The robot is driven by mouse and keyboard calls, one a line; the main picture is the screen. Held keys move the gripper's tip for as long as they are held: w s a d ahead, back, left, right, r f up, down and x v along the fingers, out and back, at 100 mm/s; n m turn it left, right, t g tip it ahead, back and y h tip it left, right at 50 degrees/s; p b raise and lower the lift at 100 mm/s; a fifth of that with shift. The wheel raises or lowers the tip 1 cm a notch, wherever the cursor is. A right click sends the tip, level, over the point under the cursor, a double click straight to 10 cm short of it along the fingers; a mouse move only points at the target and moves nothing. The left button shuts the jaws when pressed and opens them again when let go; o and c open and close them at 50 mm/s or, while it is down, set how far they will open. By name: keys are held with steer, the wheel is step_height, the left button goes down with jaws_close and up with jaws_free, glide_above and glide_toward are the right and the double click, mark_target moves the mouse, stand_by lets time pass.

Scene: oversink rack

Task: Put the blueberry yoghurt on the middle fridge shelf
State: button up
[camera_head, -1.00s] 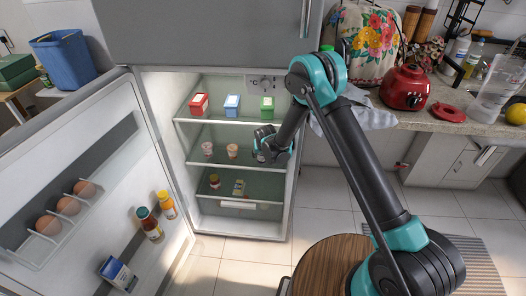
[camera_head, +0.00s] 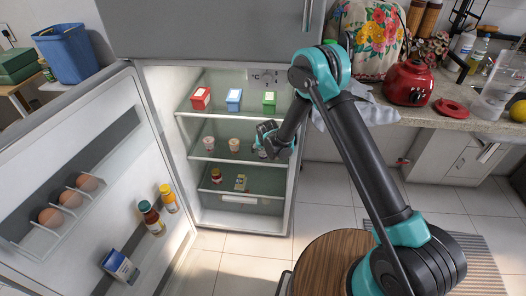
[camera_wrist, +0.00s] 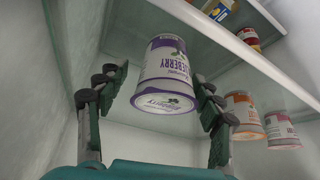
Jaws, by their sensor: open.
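The blueberry yoghurt (camera_wrist: 165,75) is a white cup with a purple label and printed lid. In the wrist view, which looks upside down, it stands upright on the middle glass shelf, between the spread fingers of my gripper (camera_wrist: 158,82). The fingers are open, with a gap on the left and the right finger close beside the cup. In the head view my gripper (camera_head: 266,135) is at the right of the middle fridge shelf (camera_head: 220,156), and the yoghurt is mostly hidden behind it.
An orange-labelled cup (camera_wrist: 243,113) and a pink-labelled cup (camera_wrist: 281,130) stand on the same shelf. Red (camera_head: 201,98), blue (camera_head: 234,99) and green (camera_head: 269,102) cartons are above. A jar (camera_head: 216,175) and small carton (camera_head: 240,183) are below. The fridge door (camera_head: 90,190) stands open left.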

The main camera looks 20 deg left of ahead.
steer(key=shift+v, duration=3.6)
